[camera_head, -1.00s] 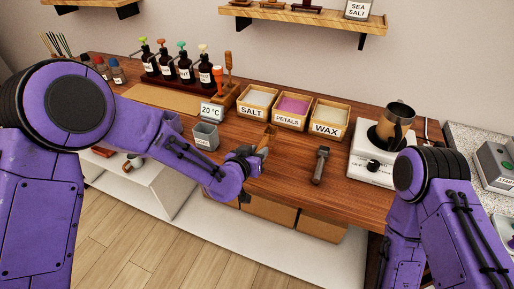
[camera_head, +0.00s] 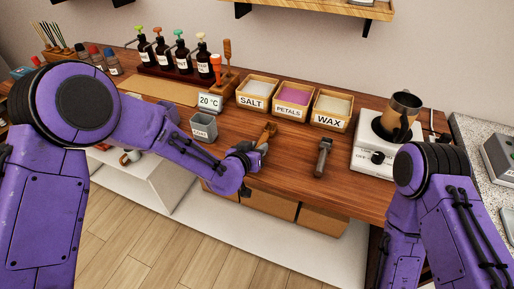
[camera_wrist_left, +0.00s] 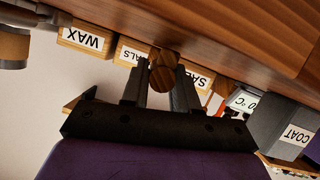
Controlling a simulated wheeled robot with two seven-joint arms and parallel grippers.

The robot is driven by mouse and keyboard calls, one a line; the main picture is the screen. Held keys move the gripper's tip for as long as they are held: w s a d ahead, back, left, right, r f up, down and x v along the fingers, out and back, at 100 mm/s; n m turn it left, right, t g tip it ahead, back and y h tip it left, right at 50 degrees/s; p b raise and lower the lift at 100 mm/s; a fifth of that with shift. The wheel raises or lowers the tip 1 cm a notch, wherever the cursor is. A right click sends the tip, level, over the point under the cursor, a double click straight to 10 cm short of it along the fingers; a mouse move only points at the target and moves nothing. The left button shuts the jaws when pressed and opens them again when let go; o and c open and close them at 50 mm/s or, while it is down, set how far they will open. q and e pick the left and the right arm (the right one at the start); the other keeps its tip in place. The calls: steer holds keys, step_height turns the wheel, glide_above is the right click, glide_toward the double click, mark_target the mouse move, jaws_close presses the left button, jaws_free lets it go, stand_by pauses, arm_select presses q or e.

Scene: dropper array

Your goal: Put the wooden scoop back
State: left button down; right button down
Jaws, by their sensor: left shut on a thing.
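The wooden scoop (camera_head: 268,131) is held by my left gripper (camera_head: 257,148) over the front part of the wooden counter, in front of the salt and petals boxes. In the left wrist view the brown wooden end of the scoop (camera_wrist_left: 163,74) sits between the two dark fingers of my left gripper (camera_wrist_left: 160,88), which are shut on it. The rest of the scoop is hidden there. The salt box (camera_head: 252,103), petals box (camera_head: 288,113) and wax box (camera_head: 329,122) stand in a row behind it. My right arm is at the right, but its gripper is out of view.
A grey cup (camera_head: 204,127) stands left of the scoop by a 20 °C display (camera_head: 209,101). A dark-headed tool (camera_head: 322,157) lies to the right. A hot plate (camera_head: 375,158) carries a brown pitcher (camera_head: 401,112). A bottle rack (camera_head: 164,72) stands behind. Bare counter lies between.

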arm_select(q)
steer(key=shift+f, duration=0.2)
arm_select(e)
steer(key=shift+f, duration=0.15)
arm_select(q)
steer(key=c, duration=0.8)
jaws_free()
